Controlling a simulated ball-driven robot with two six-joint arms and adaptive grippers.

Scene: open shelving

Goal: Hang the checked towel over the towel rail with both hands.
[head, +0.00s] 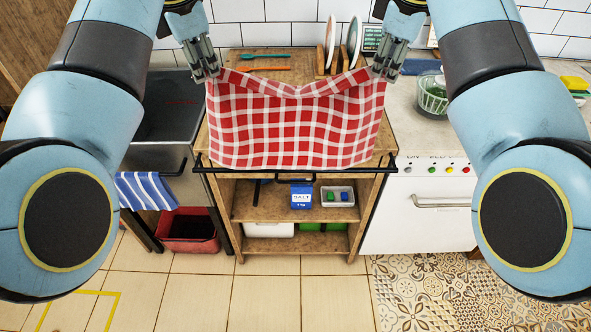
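The red and white checked towel (292,120) hangs spread between my two grippers, its top edge sagging in the middle. My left gripper (208,76) is shut on its upper left corner. My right gripper (385,74) is shut on its upper right corner. The dark towel rail (296,170) runs across the front of the wooden shelving unit. The towel's lower edge shows just above the rail in the picture; whether it touches the rail, I cannot tell. The towel hides most of the unit's top.
A blue striped cloth (147,191) hangs at left above a red bin (190,230). Plates (353,42) stand in a rack behind. A white stove (418,213) is at right. A salt box (301,197) and a small tray (338,197) sit on the shelf. The floor in front is clear.

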